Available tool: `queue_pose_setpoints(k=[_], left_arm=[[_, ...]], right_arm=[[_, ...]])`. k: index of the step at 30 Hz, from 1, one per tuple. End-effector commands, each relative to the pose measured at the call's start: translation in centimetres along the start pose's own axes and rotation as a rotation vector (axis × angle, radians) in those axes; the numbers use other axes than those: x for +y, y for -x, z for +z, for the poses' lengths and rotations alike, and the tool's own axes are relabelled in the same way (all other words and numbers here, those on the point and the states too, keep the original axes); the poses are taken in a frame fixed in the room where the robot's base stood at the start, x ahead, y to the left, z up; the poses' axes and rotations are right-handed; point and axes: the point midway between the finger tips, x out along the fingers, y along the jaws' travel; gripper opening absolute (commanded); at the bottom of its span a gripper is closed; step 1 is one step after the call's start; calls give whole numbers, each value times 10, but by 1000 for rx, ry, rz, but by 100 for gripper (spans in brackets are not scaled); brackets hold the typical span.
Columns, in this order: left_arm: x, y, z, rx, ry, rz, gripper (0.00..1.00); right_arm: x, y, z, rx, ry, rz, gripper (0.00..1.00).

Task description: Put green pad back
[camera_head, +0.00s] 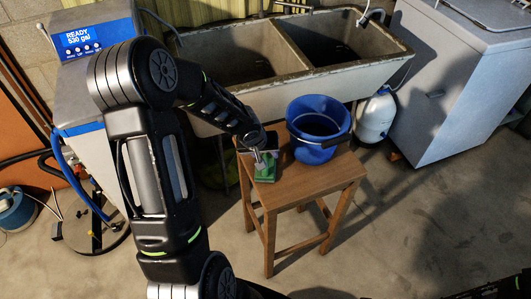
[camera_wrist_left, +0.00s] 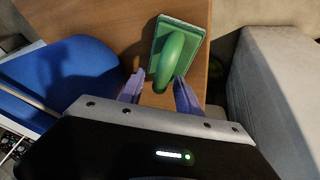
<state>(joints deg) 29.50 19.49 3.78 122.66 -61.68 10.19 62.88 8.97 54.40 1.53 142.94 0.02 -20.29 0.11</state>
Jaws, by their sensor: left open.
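The green pad (camera_head: 265,172) lies on the wooden stool at the front left part of its top, beside the blue bucket. In the left wrist view the pad (camera_wrist_left: 190,31) is a flat rectangle with a rounded green handle (camera_wrist_left: 175,55) on top. My left gripper (camera_head: 259,154) is at the pad, coming from above and behind it. In the left wrist view its two purple-looking fingers (camera_wrist_left: 159,88) are apart, with the near end of the handle between their tips. I cannot tell whether they touch it. My right gripper does not show.
The blue bucket (camera_head: 312,122) stands on the stool (camera_head: 322,178), close to the left gripper; it also shows in the left wrist view (camera_wrist_left: 70,75). A double sink (camera_head: 350,82) is behind. A softener unit (camera_head: 85,68) reading "READY" stands left. The floor right of the stool is clear.

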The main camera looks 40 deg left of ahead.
Motion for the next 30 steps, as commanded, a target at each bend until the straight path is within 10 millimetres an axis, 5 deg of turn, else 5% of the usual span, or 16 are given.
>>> queue_pose_setpoints(k=[11, 24, 30], left_arm=[[0, 12, -2, 2, 1, 0, 40], [1, 97, -3, 3, 3, -1, 40], [0, 119, -2, 1, 0, -1, 40]], right_arm=[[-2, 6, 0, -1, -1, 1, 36], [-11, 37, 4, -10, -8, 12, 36], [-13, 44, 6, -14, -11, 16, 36]])
